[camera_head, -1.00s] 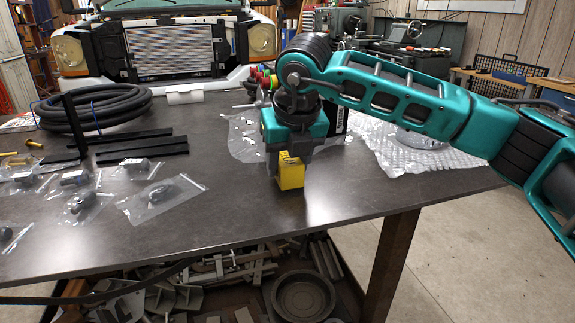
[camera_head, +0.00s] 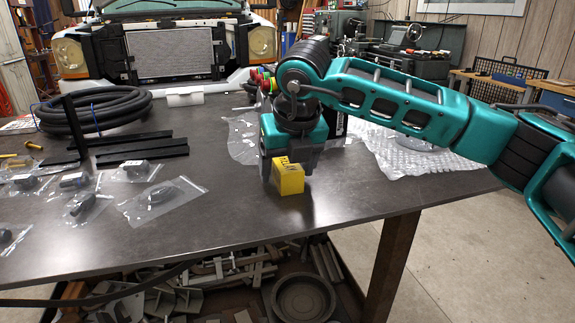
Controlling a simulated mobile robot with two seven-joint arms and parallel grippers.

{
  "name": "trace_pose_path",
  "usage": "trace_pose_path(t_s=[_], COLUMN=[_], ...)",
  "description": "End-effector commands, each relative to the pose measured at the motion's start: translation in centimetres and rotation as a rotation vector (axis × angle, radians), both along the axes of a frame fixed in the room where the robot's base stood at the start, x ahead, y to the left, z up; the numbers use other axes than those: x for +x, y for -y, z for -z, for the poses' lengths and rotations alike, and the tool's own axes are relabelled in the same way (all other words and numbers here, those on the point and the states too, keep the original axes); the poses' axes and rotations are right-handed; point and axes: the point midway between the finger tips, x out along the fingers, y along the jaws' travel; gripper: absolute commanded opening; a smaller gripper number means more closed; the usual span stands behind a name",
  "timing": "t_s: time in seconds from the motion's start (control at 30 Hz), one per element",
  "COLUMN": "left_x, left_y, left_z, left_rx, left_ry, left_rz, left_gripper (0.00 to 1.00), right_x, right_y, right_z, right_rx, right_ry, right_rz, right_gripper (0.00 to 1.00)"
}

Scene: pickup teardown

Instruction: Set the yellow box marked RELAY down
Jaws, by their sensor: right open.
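The yellow box (camera_head: 290,180) has dark lettering on its top and stands on the dark table (camera_head: 240,215), not far from the front edge. It looks upright and slightly turned. My right gripper (camera_head: 288,172) is directly over and behind the box, pointing down, with its jaws open. A finger shows to the left of the box and another part at its right rear; I cannot tell whether they touch it. My left gripper is not in view.
Bagged small parts (camera_head: 162,195) lie at the left of the table. Black bars (camera_head: 140,145) and a coiled black hose (camera_head: 95,108) lie behind them. Bubble wrap (camera_head: 410,155) lies at the right. Bare tabletop surrounds the box at front and left.

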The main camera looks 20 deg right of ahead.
Motion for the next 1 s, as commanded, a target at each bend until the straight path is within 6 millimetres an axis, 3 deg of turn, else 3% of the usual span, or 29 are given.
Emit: trace_pose_path(t_s=[0.53, 0.7, 1.0], left_x=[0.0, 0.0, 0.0], left_y=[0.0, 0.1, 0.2], left_z=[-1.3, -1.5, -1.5], left_rx=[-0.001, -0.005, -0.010], left_ry=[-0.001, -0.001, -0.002], left_rz=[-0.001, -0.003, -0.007], left_gripper=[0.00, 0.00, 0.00], right_x=[-3.9, -4.5, -4.6], right_y=[0.1, 0.1, 0.1], right_z=[-9.6, -11.0, -11.2], right_rx=[-0.001, -0.001, -0.001], right_ry=[0.003, 0.002, 0.001], right_rz=[0.000, 0.000, 0.000], right_gripper=[0.74, 0.74, 0.74])
